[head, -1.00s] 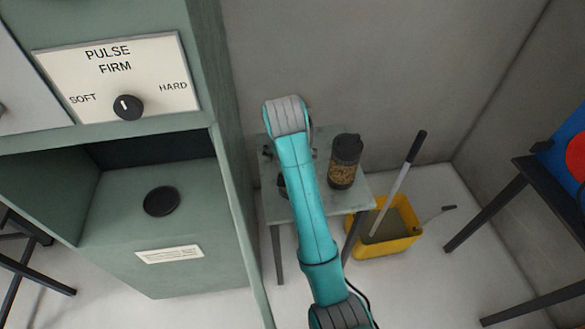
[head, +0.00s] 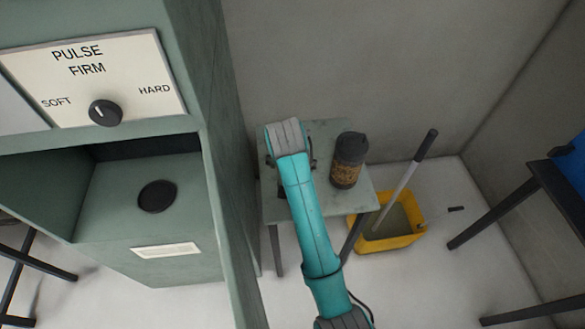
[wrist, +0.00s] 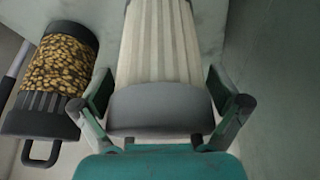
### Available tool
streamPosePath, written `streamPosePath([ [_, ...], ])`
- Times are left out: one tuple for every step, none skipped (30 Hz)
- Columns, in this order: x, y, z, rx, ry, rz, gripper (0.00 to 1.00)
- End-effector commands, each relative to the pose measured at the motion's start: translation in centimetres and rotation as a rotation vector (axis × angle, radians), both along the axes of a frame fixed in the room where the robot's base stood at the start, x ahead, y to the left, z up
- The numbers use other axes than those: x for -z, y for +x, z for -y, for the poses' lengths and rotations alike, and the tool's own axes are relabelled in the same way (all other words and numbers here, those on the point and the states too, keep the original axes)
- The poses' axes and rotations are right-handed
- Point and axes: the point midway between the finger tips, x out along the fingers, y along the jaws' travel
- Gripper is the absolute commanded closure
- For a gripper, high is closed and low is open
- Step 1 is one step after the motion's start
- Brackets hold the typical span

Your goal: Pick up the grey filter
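The filter (wrist: 160,108) shows in the wrist view as a pale pleated cylinder with a grey end cap facing me. My gripper (wrist: 160,95) has one finger on each side of this cap, close to its edges. The fingers are spread around it, and I cannot make out firm contact on either side. In the head view my own arm reaches over the small table (head: 330,200) and hides the filter and the fingertips.
A dark-capped jar with brown-gold contents (head: 348,160) stands on the table right of my arm; it also shows in the wrist view (wrist: 55,75). A yellow bucket (head: 390,243) with a long handle stands on the floor. A green cabinet (head: 228,200) rises close on the left.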

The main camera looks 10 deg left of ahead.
Motion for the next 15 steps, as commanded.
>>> streamPosePath([
  [-0.01, 0.01, 0.0, 0.0, 0.0, 0.0, 0.2],
  [-0.02, 0.01, 0.0, 0.0, 0.0, 0.0, 0.28],
  [-0.02, 0.01, 0.0, 0.0, 0.0, 0.0, 0.38],
  [-0.01, 0.02, 0.0, 0.0, 0.0, 0.0, 0.45],
  [0.0, 0.01, 0.01, 0.0, 0.0, 0.0, 0.53],
  [0.01, 0.0, 0.01, 0.0, 0.0, -0.001, 0.61],
  [0.02, 0.01, 0.01, 0.0, 0.0, -0.001, 0.61],
  [0.02, 0.0, 0.0, 0.0, 0.0, -0.001, 0.61],
  [-0.03, 0.03, -0.01, 0.0, 0.0, 0.001, 0.61],
  [-0.03, 0.02, -0.01, 0.0, 0.0, 0.0, 0.62],
  [-0.02, 0.02, -0.02, 0.0, 0.0, 0.0, 0.62],
  [0.0, 0.01, -0.02, 0.0, 0.0, 0.0, 0.62],
  [0.01, 0.01, -0.02, 0.0, 0.0, 0.0, 0.62],
  [0.02, 0.01, -0.02, -0.001, 0.0, -0.001, 0.62],
  [-0.03, 0.01, -0.02, -0.001, 0.0, -0.001, 0.62],
])
